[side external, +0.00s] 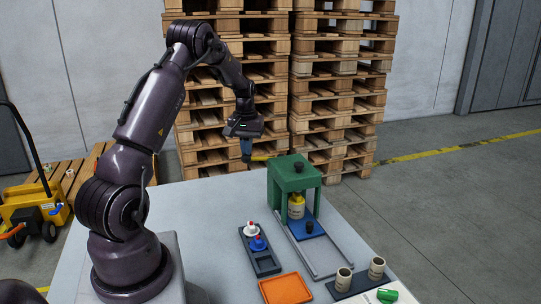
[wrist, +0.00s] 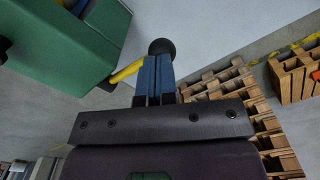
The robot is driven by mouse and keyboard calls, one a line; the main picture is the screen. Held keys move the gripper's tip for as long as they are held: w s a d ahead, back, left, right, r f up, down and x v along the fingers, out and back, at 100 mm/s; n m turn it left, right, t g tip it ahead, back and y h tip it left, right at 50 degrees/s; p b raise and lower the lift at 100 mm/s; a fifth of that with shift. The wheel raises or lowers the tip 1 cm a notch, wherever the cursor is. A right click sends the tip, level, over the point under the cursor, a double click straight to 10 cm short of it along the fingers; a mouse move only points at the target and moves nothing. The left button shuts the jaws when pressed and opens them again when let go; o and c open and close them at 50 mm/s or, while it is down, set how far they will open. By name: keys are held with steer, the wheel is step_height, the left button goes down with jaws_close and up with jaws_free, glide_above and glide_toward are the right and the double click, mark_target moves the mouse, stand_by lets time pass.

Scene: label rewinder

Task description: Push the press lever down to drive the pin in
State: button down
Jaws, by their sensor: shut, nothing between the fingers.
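The green press (side external: 293,178) stands at the table's far edge; its green body also fills the upper left of the wrist view (wrist: 60,45). The yellow press lever (side external: 261,158) sticks out from its left side, about level. In the wrist view the lever (wrist: 127,72) ends in a black ball knob (wrist: 161,46). My gripper (side external: 246,158) is shut and empty, blue fingers pointing down at the lever's outer end. In the wrist view the fingertips (wrist: 155,60) overlap the lever beside the knob; I cannot tell whether they touch. A beige, yellow-topped cylinder (side external: 297,208) stands inside the press.
A blue slide plate (side external: 306,222) with a black knob lies on rails before the press. A dark tray (side external: 265,265) holds white and blue pieces. An orange tray (side external: 286,289) and a dark block (side external: 358,284) with two beige cylinders are nearer. Pallet stacks (side external: 340,80) rise behind the table.

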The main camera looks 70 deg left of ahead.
steer(key=shift+r, duration=3.3)
steer(key=shift+s+f, duration=0.1)
steer(key=shift+f, duration=0.2)
steer(key=shift+s+d+f, duration=0.45)
steer(key=shift+d+f, duration=0.1)
steer(key=shift+d, duration=0.05)
steer(key=s+d+r+m+t, duration=0.1)
steer(key=d+r+m, duration=0.25)
steer(key=d, duration=0.75)
steer(key=s+d+r+m+t, duration=0.15)
steer(key=d+r, duration=0.35)
steer(key=d, duration=0.6)
steer(key=s+d+r+m+t, duration=0.1)
steer(key=s+d+r+m, duration=0.1)
steer(key=d, duration=0.5)
steer(key=s+d+r+m+t, duration=0.2)
steer(key=s+d+m, duration=0.2)
steer(key=d, duration=0.4)
steer(key=shift+s+m, duration=0.35)
steer(key=shift+m, duration=0.15)
